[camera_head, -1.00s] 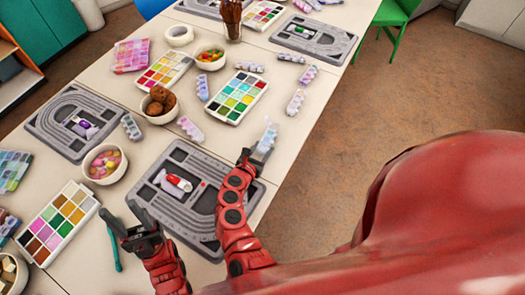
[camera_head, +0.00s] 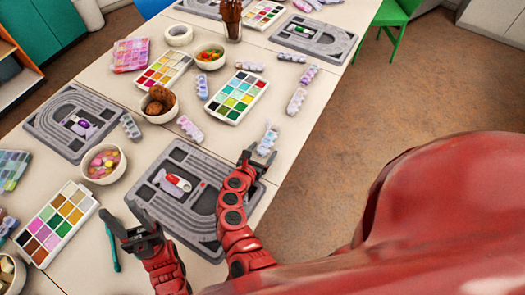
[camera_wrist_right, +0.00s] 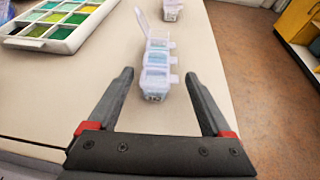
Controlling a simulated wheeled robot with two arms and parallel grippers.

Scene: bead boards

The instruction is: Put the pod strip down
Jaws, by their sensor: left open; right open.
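The pod strip (camera_head: 267,139) is a row of small clear boxes with pale blue contents, and it lies on the table near its right edge. In the right wrist view the pod strip (camera_wrist_right: 156,68) lies ahead of my fingers, with one lid raised at its far end. My right gripper (camera_head: 252,157) is open at the near end of the strip. In the wrist view its fingers (camera_wrist_right: 160,88) are spread wide, one on each side of the strip's near end, apart from it.
A grey bead board (camera_head: 208,205) with a red and white item on it lies beneath my right arm. A colour bead tray (camera_head: 236,97) and other pod strips (camera_head: 296,101) lie farther up. A bowl of pink beads (camera_head: 103,164) stands left. The table's edge is close on the right.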

